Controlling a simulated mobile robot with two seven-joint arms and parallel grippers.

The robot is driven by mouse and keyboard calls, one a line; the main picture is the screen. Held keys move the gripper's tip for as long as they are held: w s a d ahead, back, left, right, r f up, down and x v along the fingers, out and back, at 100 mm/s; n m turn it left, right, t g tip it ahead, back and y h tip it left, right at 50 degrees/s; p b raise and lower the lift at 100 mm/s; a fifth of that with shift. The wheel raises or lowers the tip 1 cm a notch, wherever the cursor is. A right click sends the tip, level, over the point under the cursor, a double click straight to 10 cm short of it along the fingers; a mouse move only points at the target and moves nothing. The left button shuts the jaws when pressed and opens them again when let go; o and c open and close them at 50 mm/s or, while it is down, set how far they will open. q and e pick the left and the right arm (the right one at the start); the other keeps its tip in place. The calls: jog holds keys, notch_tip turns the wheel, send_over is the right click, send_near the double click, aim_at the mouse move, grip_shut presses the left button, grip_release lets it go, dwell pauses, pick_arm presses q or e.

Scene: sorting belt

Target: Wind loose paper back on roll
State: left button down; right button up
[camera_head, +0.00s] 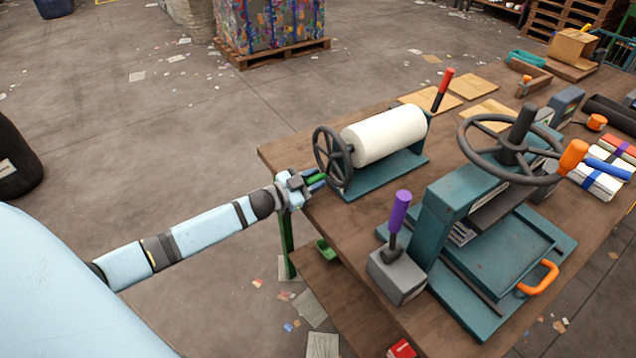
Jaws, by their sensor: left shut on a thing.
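The white paper roll (384,135) lies on a teal stand (385,176) on the wooden bench. A dark spoked handwheel (331,158) is at the roll's left end, and a lever with a red grip (443,88) stands at its right end. I see no loose paper hanging on the near side; the far side is hidden. My left gripper (316,181) is at the lower left of the handwheel, shut on what looks like its handle, which the fingers mostly hide. My right gripper is not in view.
A teal press (450,215) with a large dark wheel (512,148) stands right of the roll. A purple-handled lever (399,215) on a grey block is near the front edge. Flat boards (472,87) lie behind the roll. Paper scraps litter the floor.

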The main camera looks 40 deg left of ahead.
pick_arm(q)
jog(key=a+m, duration=0.1)
jog(key=r+m, duration=0.1)
jog(key=m, duration=0.1)
jog(key=w+a+m, duration=0.1)
jog(key=shift+a+r+m, duration=0.15)
jog(key=shift+a+m, duration=0.15)
jog(key=shift+a, duration=0.05)
jog(key=shift+w+a+r+m+p, duration=0.15)
jog(key=shift+a+r+m, duration=0.2)
jog(key=shift+m, duration=0.4)
jog(key=shift+w+a+r+m+p, duration=0.1)
jog(key=shift+a+r+m, duration=0.25)
jog(key=shift+m, duration=0.45)
jog(key=shift+w+a+r+m+p, duration=0.2)
jog(key=shift+r+m, duration=0.2)
jog(key=shift+m, duration=0.35)
jog(key=c, duration=0.8)
grip_release()
jog(key=shift+c, duration=0.2)
jog(key=shift+s, duration=0.1)
jog(key=v, duration=1.3)
jog(key=shift+s, duration=0.35)
jog(key=shift+a+r, duration=0.1)
